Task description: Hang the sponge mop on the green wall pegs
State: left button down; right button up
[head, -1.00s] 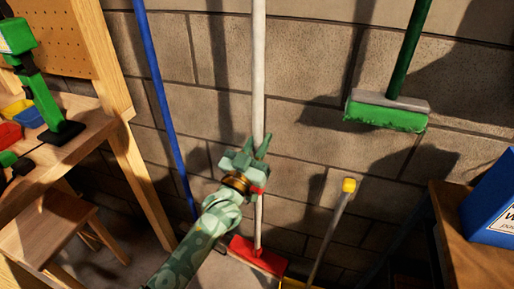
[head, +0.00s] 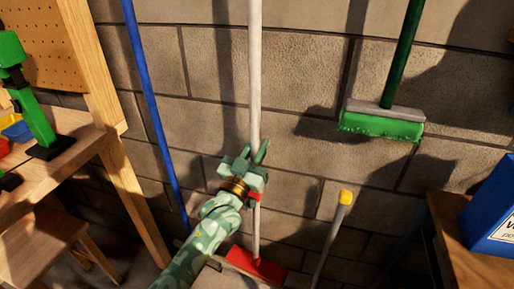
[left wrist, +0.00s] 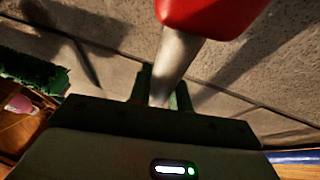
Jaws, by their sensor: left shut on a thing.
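What I take to be the sponge mop has a long pale handle (head: 254,80) and a red head (head: 254,266) near the floor. It stands nearly upright in front of the block wall. My left gripper (head: 258,155) is shut around the lower handle, above the head. A small red part shows just below the gripper. In the left wrist view the pale handle (left wrist: 174,65) runs between the fingers (left wrist: 162,90) towards a large red part (left wrist: 212,14). No green wall pegs can be made out. My right gripper is not in view.
A green broom (head: 382,123) hangs on the wall to the right. A blue pole (head: 155,110) leans at left, beside a wooden workbench (head: 75,150) and stool (head: 35,245). A yellow-capped pole (head: 332,235) stands right of the mop. A blue box (head: 492,215) sits on a cabinet.

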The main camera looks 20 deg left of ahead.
pick_arm(q)
jog(key=shift+f+b, duration=0.4)
jog(key=shift+f, duration=0.45)
jog(key=c, duration=1.2)
grip_release()
jog(key=shift+s+f, duration=0.1)
jog(key=shift+s, duration=0.05)
